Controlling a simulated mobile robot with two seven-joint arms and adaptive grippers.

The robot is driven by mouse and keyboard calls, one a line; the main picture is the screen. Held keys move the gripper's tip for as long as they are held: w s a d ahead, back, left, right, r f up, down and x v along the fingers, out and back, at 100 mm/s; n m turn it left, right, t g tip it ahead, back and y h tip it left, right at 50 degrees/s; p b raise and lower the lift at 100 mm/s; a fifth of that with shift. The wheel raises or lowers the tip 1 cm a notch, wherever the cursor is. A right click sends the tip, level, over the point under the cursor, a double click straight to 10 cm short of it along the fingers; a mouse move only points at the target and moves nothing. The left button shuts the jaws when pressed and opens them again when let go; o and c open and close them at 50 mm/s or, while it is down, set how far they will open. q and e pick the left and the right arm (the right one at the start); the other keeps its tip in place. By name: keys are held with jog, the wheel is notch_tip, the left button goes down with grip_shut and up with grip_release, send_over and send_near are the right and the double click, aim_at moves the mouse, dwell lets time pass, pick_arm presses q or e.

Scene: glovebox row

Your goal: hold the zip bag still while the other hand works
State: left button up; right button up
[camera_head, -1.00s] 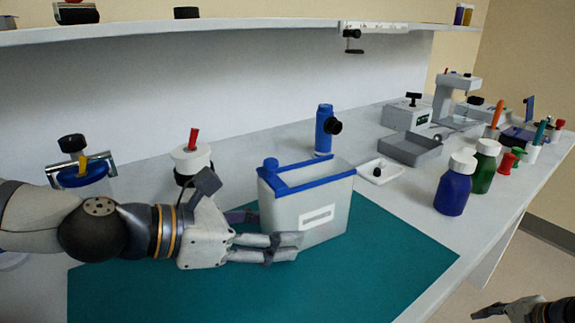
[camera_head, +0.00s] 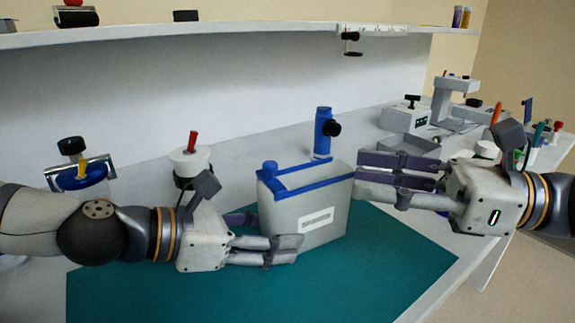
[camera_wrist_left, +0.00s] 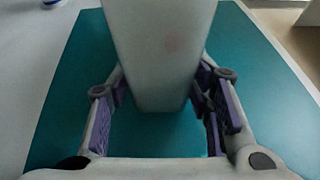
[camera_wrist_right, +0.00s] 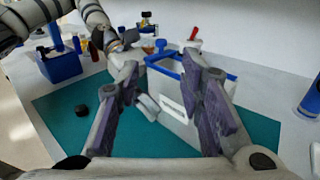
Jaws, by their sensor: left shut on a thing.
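The zip bag (camera_head: 318,200) stands upright on the teal mat (camera_head: 250,285). It is pale grey and box-shaped, with a blue strip along its top rim, a blue knob and a white label. My left gripper (camera_head: 272,240) is shut on the bag low at its left side; in the left wrist view its fingers lie on both sides of the bag (camera_wrist_left: 158,50). My right gripper (camera_head: 368,183) is at the bag's right upper side, fingers pointing left. In the right wrist view its fingers are apart, with the bag (camera_wrist_right: 175,100) ahead of them. I cannot tell whether they touch it.
A blue cylinder with a black knob (camera_head: 322,135) stands behind the bag. A grey tray (camera_head: 412,146) and bottles are partly hidden behind my right gripper.

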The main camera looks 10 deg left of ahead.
aim_at(271, 174)
jog(key=w+a, duration=0.1)
jog(key=a, duration=1)
jog(key=shift+w, duration=0.2)
jog(key=shift+c, duration=0.6)
jog(key=shift+s, duration=0.1)
grip_shut()
